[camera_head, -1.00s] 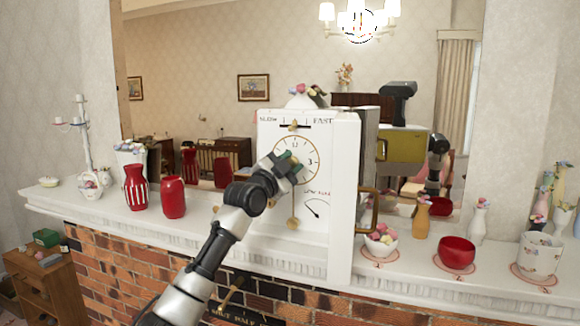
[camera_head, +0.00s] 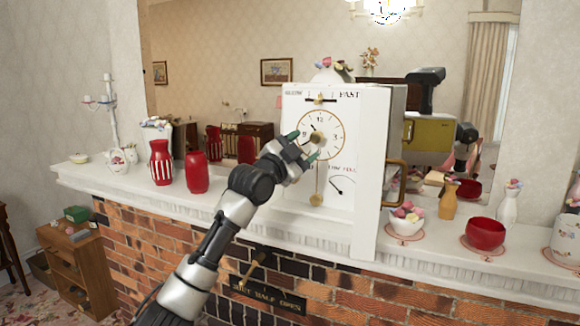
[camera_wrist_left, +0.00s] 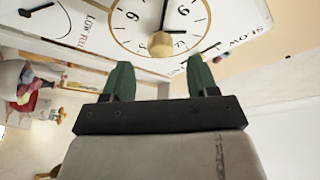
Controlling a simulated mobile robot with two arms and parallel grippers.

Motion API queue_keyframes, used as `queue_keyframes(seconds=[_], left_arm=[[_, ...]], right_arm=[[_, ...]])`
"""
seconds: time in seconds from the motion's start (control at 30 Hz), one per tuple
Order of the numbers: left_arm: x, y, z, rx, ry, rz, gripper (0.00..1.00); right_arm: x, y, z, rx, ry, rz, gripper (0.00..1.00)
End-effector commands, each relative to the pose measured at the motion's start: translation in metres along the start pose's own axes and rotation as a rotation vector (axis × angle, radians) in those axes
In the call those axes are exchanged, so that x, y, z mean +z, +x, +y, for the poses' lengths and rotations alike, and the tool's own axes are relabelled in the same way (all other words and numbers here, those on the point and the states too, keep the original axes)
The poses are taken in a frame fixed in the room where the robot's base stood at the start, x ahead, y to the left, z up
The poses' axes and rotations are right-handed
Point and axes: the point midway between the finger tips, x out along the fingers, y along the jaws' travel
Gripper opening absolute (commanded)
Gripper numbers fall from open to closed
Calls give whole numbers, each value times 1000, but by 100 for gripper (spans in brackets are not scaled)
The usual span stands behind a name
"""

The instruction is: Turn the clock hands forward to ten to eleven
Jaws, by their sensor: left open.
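The clock (camera_head: 345,222) is a white box standing on the mantel, with a round dial (camera_head: 333,118) on its front. A brass hub (camera_head: 318,138) sits at the dial's middle; in the wrist view the hub (camera_wrist_left: 160,44) has a thin hand pointing up the picture and a short one pointing right. The exact time is too small to read. My left gripper (camera_head: 303,146) is at the dial's lower left, open and empty. In the wrist view its green fingertips (camera_wrist_left: 160,78) are spread, with the hub beyond the gap. My right gripper is out of view.
The mantel (camera_head: 240,213) holds red vases (camera_head: 196,172) left of the clock and a bowl of balls (camera_head: 406,222) and a red bowl (camera_head: 485,233) to its right. A brass handle (camera_head: 396,183) sticks out at the clock's right side. A mirror stands behind.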

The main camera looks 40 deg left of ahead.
Motion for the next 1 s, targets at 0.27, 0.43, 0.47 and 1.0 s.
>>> queue_keyframes(seconds=[0.27,0.43,0.47,1.0], left_arm=[[3,-47,2,0,2,-1,59],[1,-55,1,2,0,-1,59],[1,-55,1,1,0,-1,59],[-4,-54,4,0,-17,6,59]], right_arm=[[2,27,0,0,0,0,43],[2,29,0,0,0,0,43],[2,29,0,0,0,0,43],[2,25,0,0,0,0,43]])
